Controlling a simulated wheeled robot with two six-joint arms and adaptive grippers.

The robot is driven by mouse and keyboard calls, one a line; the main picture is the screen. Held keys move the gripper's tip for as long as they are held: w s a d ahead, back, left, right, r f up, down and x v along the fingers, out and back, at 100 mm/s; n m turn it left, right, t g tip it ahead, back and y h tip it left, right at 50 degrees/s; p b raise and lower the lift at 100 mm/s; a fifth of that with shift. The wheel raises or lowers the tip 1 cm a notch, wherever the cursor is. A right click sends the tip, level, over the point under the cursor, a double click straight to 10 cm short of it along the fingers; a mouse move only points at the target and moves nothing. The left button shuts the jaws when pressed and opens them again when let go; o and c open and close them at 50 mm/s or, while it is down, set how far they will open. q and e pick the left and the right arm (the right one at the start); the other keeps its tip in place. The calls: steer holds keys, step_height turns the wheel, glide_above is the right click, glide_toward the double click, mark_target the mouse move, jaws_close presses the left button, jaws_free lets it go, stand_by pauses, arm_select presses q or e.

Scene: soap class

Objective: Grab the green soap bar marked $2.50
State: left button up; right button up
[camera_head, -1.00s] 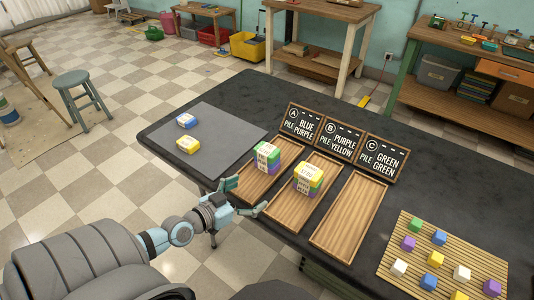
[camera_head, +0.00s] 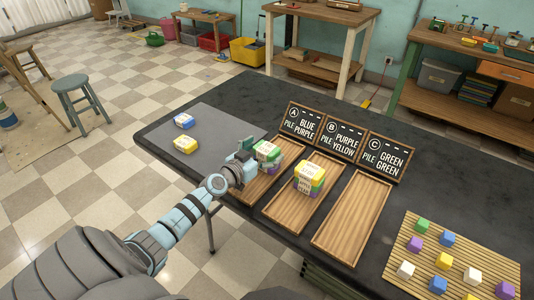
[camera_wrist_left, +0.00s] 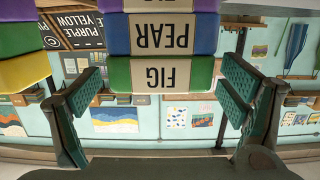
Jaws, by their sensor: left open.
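A green soap bar (camera_head: 265,149) with a pale label tops the stack on the tray of pile A (camera_head: 250,190). In the left wrist view, which is upside down, a green bar labelled FIG (camera_wrist_left: 119,75) is nearest the jaws. A PEAR bar (camera_wrist_left: 160,37) and a purple bar lie beneath it. No $2.50 mark is legible. My left gripper (camera_head: 247,155) is open beside the stack. In its wrist view the fingers (camera_wrist_left: 160,100) stand apart to either side of the green bar, with gaps visible. My right gripper is out of view.
A second stack, yellow on top (camera_head: 310,171), stands on the tray B close by. Tray C (camera_head: 352,220) is empty. Blue and yellow bars lie on a grey mat (camera_head: 215,125). Chalkboard signs (camera_head: 340,140) stand behind the trays. A slatted mat (camera_head: 460,255) holds several coloured cubes.

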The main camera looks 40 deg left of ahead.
arm_select(q)
steer(key=shift+s+r, duration=0.1)
steer(key=c, duration=1.3)
